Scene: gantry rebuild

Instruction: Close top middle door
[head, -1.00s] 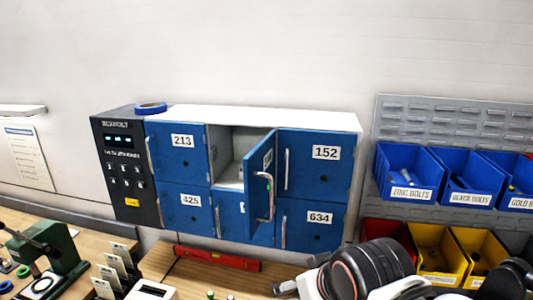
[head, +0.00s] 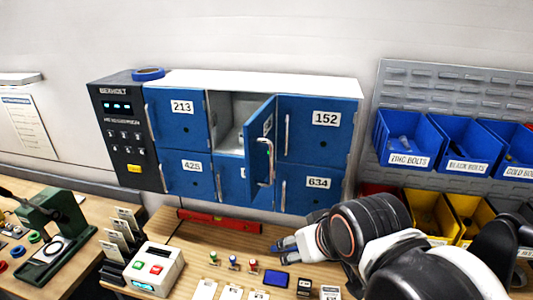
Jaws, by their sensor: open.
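The top middle door (head: 262,150) of the blue locker stands open and swings out toward me, hinged on its right side. A pale vertical handle (head: 270,162) is on it. The grey compartment (head: 226,118) behind it shows to the left of the door, and I see nothing clearly inside. My gripper (head: 281,250) is open at the lower right of the locker, above the wooden bench. It is below and apart from the door, and my arm partly hides it.
The other locker doors, such as 213 (head: 180,116) and 152 (head: 318,125), are shut. A red level (head: 220,221) lies on the bench below. Blue bins (head: 407,140) and yellow bins (head: 428,212) hang at right. A button box (head: 155,268) stands in front.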

